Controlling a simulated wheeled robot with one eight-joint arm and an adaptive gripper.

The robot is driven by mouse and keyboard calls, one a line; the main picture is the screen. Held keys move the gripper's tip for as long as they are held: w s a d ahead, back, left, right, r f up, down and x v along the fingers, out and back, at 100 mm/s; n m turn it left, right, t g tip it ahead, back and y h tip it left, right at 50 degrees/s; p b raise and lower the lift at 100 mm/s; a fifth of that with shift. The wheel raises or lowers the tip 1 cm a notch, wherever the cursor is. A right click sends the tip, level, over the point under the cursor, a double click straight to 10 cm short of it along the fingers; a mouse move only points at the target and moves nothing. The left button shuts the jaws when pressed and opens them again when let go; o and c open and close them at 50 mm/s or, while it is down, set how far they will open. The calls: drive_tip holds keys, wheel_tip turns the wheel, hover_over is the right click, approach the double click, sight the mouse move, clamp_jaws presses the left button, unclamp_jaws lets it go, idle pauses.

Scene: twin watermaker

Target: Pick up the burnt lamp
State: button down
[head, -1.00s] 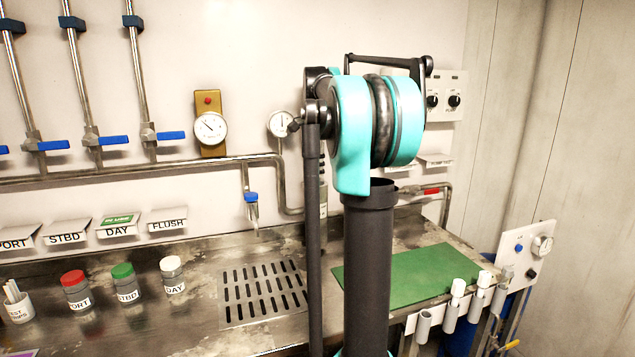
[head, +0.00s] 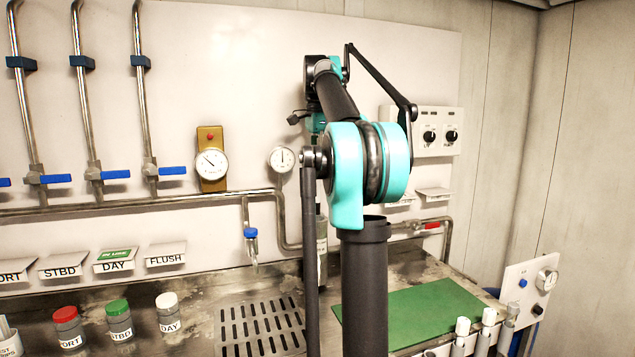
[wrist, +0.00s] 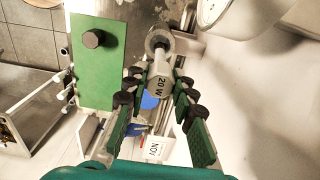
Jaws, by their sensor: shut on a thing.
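In the wrist view a pale lamp (wrist: 160,85) marked "20 W" sits between the fingers of my gripper (wrist: 163,76), which is shut on it. Its wider round end (wrist: 157,40) points away from my palm. The lamp appears lifted clear of the bench. Whether its inside is burnt cannot be told. In the head view my raised arm hides most of the wall behind it, and I cannot make out the lamp there.
A green mat (head: 422,312) lies on the steel bench; in the wrist view a dark round object (wrist: 93,38) stands on it. A slotted drain (head: 262,328) and capped bottles (head: 119,325) are left of my arm. A switch box (head: 437,130) and gauges (head: 211,163) are on the wall.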

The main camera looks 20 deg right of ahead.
wheel_tip(320, 180, up, 8)
drive_tip(key=shift+r, duration=0.1)
idle(0.4)
drive_tip(key=c, duration=1.9)
unclamp_jaws()
drive_tip(key=shift+c, duration=0.2)
clamp_jaws()
